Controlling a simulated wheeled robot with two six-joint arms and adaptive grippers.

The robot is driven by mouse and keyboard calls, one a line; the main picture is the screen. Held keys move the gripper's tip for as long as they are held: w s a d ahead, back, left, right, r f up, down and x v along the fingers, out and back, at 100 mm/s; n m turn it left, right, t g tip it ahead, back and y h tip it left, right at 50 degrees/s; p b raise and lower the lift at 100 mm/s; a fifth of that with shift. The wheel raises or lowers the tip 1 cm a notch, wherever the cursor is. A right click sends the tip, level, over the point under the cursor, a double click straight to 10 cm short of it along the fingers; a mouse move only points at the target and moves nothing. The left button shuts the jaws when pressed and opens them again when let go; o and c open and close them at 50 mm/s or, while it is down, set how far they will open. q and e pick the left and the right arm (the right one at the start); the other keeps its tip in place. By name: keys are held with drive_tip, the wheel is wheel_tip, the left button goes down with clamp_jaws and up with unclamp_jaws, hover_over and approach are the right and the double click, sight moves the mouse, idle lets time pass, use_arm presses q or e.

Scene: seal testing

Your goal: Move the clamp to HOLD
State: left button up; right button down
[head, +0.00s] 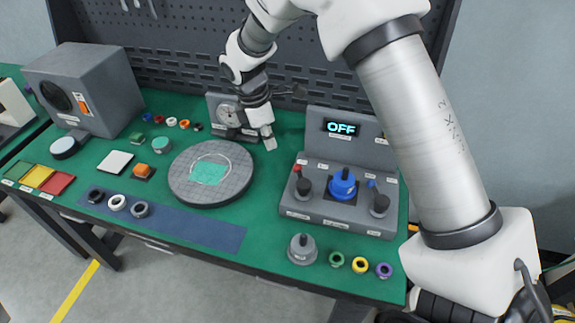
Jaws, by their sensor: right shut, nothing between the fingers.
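A grey control box (322,150) stands at the back right of the green bench. Its display (341,128) reads OFF. On its sloped front are a lever with a red tip (303,186), a large blue knob (343,186) and a dark knob with a blue-tipped lever (379,205). The small labels are unreadable, so I cannot tell which control is the clamp or where HOLD is. My right gripper (269,143) is shut and empty, pointing down left of the box, apart from its controls. My left gripper is not in view.
A gauge block (222,108) stands behind my right gripper. A round grey turntable (184,185) lies left of the box. A grey knobbed weight (302,249) and several coloured rings (360,265) sit in front. My right arm passes over the box's right side.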

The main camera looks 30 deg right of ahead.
sight(301, 180)
drive_tip(key=d+f+p, duration=0.1)
drive_tip(key=f, duration=0.2)
drive_tip(key=s+d+f+p, duration=0.1)
drive_tip(key=d+f, duration=0.1)
drive_tip(key=f, duration=0.2)
drive_tip(key=d+f+p, duration=0.1)
drive_tip(key=f, duration=0.3)
drive_tip(key=shift+s+d, duration=0.25)
drive_tip(key=shift+s, duration=0.1)
drive_tip(key=shift+s+d+f, duration=0.15)
drive_tip(key=shift+d+f, duration=0.1)
drive_tip(key=shift+d, duration=0.2)
drive_tip(key=shift+a, duration=0.1)
